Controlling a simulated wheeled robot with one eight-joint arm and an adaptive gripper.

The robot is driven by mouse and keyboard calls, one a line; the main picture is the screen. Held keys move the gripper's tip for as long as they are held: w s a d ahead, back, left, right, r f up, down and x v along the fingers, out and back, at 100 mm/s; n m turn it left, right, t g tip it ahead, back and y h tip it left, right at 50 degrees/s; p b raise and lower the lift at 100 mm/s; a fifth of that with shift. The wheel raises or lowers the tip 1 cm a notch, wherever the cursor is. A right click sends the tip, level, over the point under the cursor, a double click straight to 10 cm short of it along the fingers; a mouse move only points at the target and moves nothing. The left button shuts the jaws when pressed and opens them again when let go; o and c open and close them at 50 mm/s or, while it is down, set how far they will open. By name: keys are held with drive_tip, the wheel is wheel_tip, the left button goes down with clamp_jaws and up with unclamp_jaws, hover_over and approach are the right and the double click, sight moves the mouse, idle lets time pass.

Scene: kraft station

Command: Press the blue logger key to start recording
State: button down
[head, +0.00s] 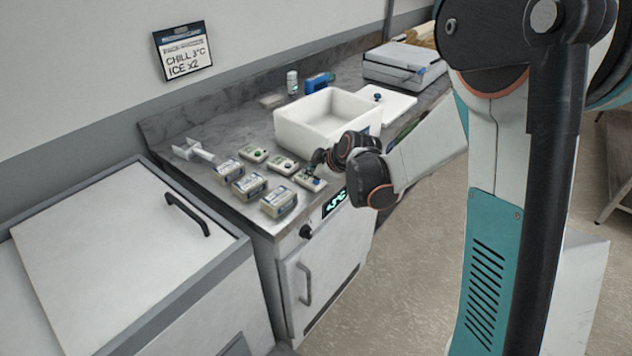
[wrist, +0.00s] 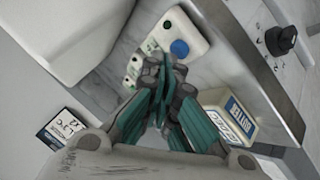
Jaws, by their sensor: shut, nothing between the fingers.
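The blue logger key (wrist: 179,48) is a round blue button on a small white logger box (wrist: 188,28). In the head view the blue key (head: 315,182) is on the front-right box of a row of small key boxes on the counter. My gripper (wrist: 165,70) is shut and empty. Its fingertips show just beside and below the blue key in the wrist view. I cannot tell how far above the box they are. In the head view my gripper (head: 319,158) is close to that box, small and partly hidden by my wrist.
Other key boxes, one with a green key (head: 257,153), stand left of the logger. Labelled cartons (head: 278,201) sit in front. A white open bin (head: 300,128) stands behind, its lid (head: 398,105) to the right. The counter front has a knob (head: 305,231) and a lit display (head: 335,203).

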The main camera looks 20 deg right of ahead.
sight(314, 183)
drive_tip(key=shift+f+b, duration=0.4)
drive_tip(key=shift+f, duration=0.05)
idle(0.7)
drive_tip(key=shift+r, duration=0.1)
drive_tip(key=shift+r+p, duration=0.6)
drive_tip(key=shift+r, duration=0.2)
drive_tip(key=shift+r, duration=0.1)
wheel_tip(314, 183, up, 5)
drive_tip(key=p, duration=0.3)
idle(1.0)
